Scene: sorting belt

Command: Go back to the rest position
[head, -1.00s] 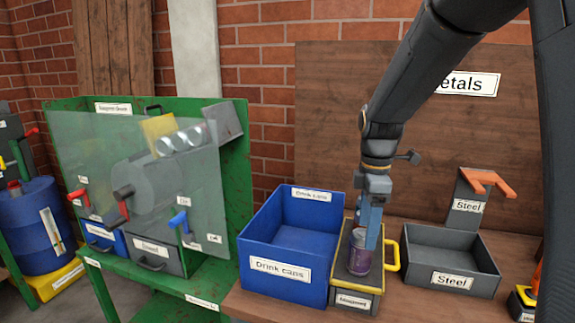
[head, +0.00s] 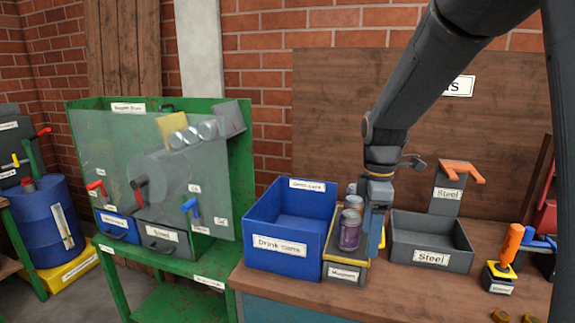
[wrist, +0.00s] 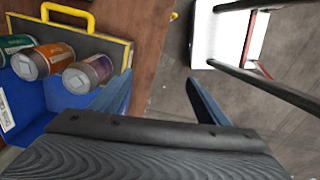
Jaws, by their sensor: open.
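My gripper (head: 374,215) hangs just to the right of and close to the cans on the yellow-edged tray (head: 343,277) in the head view. In the wrist view my gripper (wrist: 162,98) has its two blue fingers well apart with nothing between them. A purple can (head: 349,233) and an orange can (head: 354,204) stand on the tray; a further can behind is mostly hidden. The wrist view shows the purple can (wrist: 90,73), the orange can (wrist: 46,61) and a green can (wrist: 14,46) left of the fingers.
A blue drink cans bin (head: 277,262) stands left of the tray, close to it. A grey steel bin (head: 431,257) is to the right. An orange-handled lever (head: 509,245) stands further right. A green sorting machine (head: 240,165) is at left. Space above the bins is open.

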